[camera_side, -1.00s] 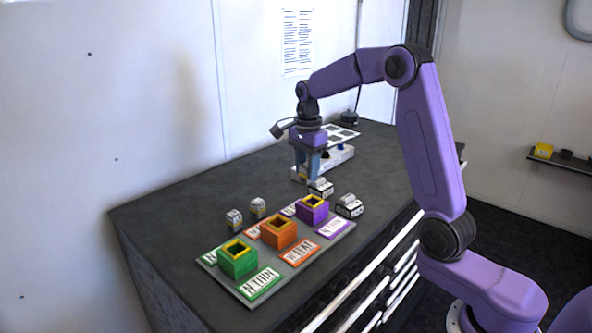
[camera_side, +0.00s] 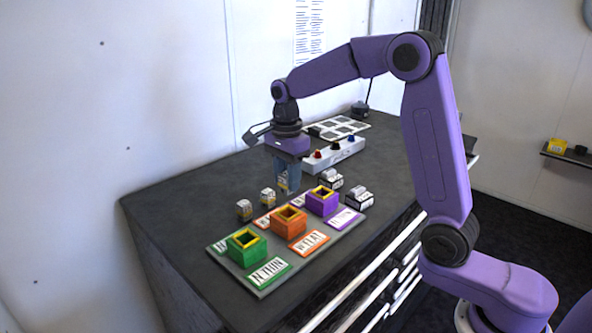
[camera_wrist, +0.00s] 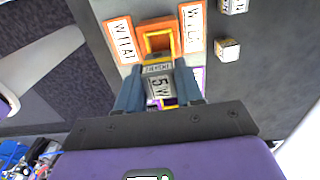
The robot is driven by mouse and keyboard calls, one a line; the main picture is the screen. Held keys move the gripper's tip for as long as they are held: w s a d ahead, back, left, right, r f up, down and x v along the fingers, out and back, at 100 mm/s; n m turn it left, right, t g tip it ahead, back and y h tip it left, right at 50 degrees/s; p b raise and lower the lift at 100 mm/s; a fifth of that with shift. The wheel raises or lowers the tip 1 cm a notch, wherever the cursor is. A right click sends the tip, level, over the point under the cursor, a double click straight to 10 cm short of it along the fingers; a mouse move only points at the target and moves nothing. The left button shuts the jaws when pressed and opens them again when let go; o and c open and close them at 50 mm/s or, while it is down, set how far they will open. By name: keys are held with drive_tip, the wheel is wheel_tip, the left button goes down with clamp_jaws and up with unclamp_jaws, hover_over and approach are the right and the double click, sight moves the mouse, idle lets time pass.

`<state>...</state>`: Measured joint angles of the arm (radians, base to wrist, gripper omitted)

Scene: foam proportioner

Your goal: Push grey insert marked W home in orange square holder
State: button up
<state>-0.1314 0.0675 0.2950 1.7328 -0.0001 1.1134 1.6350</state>
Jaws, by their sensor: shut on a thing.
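My gripper (camera_wrist: 157,78) is shut on a grey insert (camera_wrist: 159,87) whose label shows a W in the wrist view. In the side view the insert (camera_side: 283,183) hangs between the fingers, above the table just behind the row of holders. The orange square holder (camera_side: 289,226) stands in the middle of the row, its yellow-rimmed square opening facing up and apparently empty. In the wrist view the orange holder (camera_wrist: 146,26) lies just beyond the fingertips, with W labels on both sides. The insert is apart from it; its lower end is partly hidden.
A green holder (camera_side: 246,254) and a purple holder (camera_side: 322,206) flank the orange one on a grey plate (camera_side: 262,289). Loose inserts stand behind (camera_side: 244,210) and to the right (camera_side: 359,199). A white button box (camera_side: 345,154) is farther back. The table's left is clear.

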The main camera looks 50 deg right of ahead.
drive_tip(key=shift+f, duration=3.35)
drive_tip(key=o, duration=1.5)
drive_tip(key=shift+r, duration=0.1)
drive_tip(key=shift+r, duration=2.95)
